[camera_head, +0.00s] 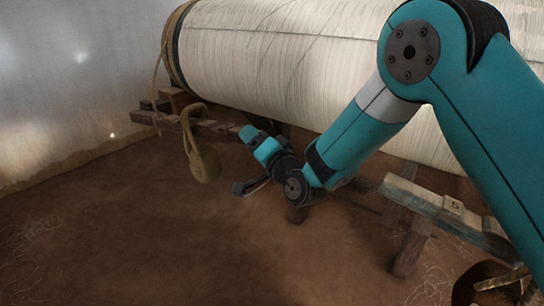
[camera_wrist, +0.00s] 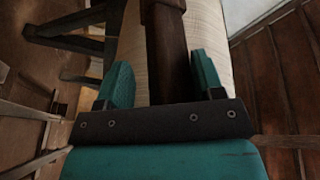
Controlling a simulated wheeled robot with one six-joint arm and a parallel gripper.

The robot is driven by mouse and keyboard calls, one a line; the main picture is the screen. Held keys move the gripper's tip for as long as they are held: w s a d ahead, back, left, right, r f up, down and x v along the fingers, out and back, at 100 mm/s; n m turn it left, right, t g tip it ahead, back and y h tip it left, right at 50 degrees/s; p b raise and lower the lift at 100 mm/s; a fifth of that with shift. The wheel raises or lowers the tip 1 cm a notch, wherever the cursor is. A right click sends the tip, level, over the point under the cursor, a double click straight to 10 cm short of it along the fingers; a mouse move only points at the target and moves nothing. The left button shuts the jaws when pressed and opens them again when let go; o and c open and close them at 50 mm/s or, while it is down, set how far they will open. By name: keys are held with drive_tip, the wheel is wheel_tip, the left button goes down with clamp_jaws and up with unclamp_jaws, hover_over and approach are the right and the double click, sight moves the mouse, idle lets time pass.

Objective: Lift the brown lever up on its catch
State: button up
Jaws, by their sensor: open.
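A dark brown bar, which looks like the brown lever (camera_wrist: 166,45), runs down the middle of the wrist view, between the two teal fingers of my gripper (camera_wrist: 161,68). The fingers are open, with a gap on each side of the bar. Whether the bar touches the palm is hidden. In the head view my gripper (camera_head: 250,134) is low, below the big warp roll, pointing up and left. The lever cannot be made out clearly there, and its catch cannot be identified in either view.
The cream warp roll (camera_head: 290,60) fills the top, partly behind my arm. A weight (camera_head: 203,162) hangs by a loop from a wooden beam (camera_head: 215,128) to the left. A wooden rail (camera_head: 425,200) stands right. The earth floor (camera_head: 130,220) is open at lower left.

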drive_tip(key=shift+s+d+f+b, duration=0.2)
drive_tip(key=shift+s+f+b, duration=0.1)
drive_tip(key=shift+b, duration=0.2)
drive_tip(key=b+v, duration=1.4)
drive_tip(key=v, duration=0.2)
drive_tip(key=shift+d+r+b, duration=0.15)
drive_tip(key=shift+r+b, duration=0.05)
drive_tip(key=shift+b, duration=0.2)
drive_tip(key=shift+s, duration=0.1)
drive_tip(key=shift+c, duration=0.3)
